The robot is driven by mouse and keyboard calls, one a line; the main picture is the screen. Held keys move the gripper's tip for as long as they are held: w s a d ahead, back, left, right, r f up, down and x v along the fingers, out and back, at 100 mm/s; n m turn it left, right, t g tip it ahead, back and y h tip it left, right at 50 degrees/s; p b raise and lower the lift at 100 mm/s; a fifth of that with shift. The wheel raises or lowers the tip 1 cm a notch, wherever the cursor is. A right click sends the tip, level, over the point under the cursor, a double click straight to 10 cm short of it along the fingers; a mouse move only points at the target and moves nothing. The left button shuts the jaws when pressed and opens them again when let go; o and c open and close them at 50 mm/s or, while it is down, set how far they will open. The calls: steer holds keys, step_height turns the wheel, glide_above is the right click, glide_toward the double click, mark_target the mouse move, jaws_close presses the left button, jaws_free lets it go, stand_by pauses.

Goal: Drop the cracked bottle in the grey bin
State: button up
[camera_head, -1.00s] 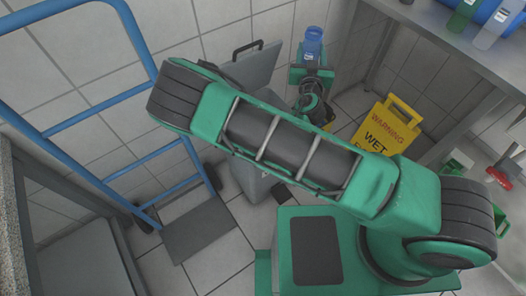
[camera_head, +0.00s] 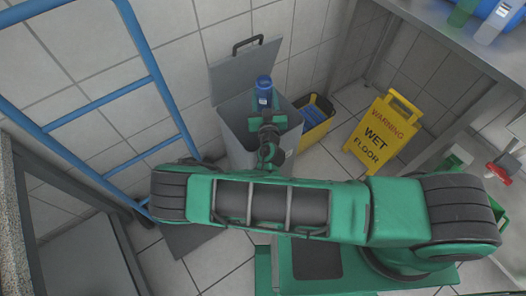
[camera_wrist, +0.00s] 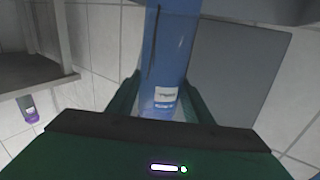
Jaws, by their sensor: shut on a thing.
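A blue bottle (camera_head: 264,88) with a white label is held in my gripper (camera_head: 266,108). In the wrist view the bottle (camera_wrist: 165,60) stands between the two fingers of my gripper (camera_wrist: 160,98), and a thin dark line runs down its side. The grey bin (camera_head: 233,137) stands open against the wall, its lid (camera_head: 238,72) tilted up at the back. In the head view my gripper and the bottle appear over the bin's opening. The height above the rim is hard to tell. My arm hides part of the bin's lower front.
A yellow wet floor sign (camera_head: 382,132) is farther right. A counter (camera_head: 450,40) with bottles is at upper right.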

steer(key=shift+f, duration=1.3)
steer(key=o, duration=1.1)
steer(key=shift+s, duration=0.1)
